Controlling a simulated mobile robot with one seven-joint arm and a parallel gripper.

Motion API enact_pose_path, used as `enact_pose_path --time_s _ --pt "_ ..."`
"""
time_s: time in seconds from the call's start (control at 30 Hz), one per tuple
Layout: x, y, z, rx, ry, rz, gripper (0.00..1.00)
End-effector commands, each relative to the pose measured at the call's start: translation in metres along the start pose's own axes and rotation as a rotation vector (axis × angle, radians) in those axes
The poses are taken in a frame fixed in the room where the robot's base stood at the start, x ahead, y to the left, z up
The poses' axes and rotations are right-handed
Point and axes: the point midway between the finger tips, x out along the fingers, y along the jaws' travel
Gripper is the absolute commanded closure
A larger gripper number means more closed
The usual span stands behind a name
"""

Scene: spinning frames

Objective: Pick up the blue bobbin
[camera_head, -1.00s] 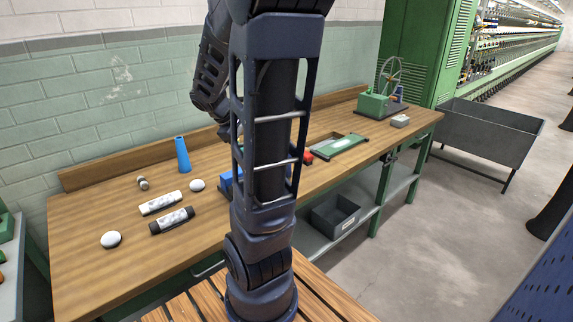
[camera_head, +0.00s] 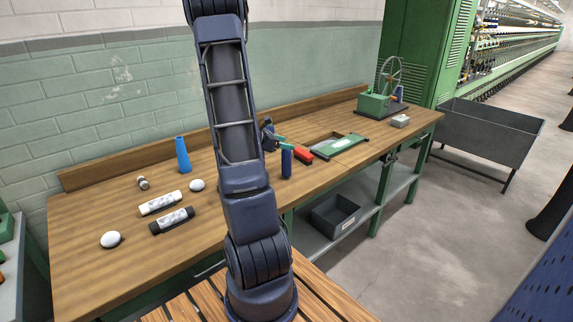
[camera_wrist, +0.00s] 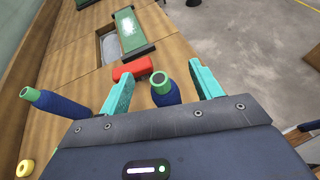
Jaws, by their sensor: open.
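A blue bobbin (camera_head: 286,163) stands upright near the front edge of the workbench, just right of my arm in the head view. In the wrist view this bobbin (camera_wrist: 165,94), with a pale green hollow top, shows between the two teal fingers of my open gripper (camera_wrist: 163,88). Its lower part is hidden by the gripper body, and I cannot tell whether a finger touches it. A second blue bobbin (camera_wrist: 55,104) with a green top is left of the fingers in the wrist view. My gripper (camera_head: 279,139) is partly hidden behind my arm in the head view.
A red block (camera_head: 303,155) lies close beyond the bobbin, beside a green plate (camera_head: 338,145). A blue cone (camera_head: 182,155), white balls and wrapped rolls lie on the left of the workbench (camera_head: 90,270). A yellow ring (camera_wrist: 25,168) is at the wrist view's lower left.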

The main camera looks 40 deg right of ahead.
Motion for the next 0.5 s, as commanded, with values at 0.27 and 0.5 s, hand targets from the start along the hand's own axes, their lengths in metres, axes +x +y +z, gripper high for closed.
enact_pose_path --time_s 0.27,0.5 --pt "0.010 0.003 -0.012 -0.030 -0.013 0.005 0.36" --pt "0.019 0.002 -0.035 -0.029 -0.011 0.004 0.36"
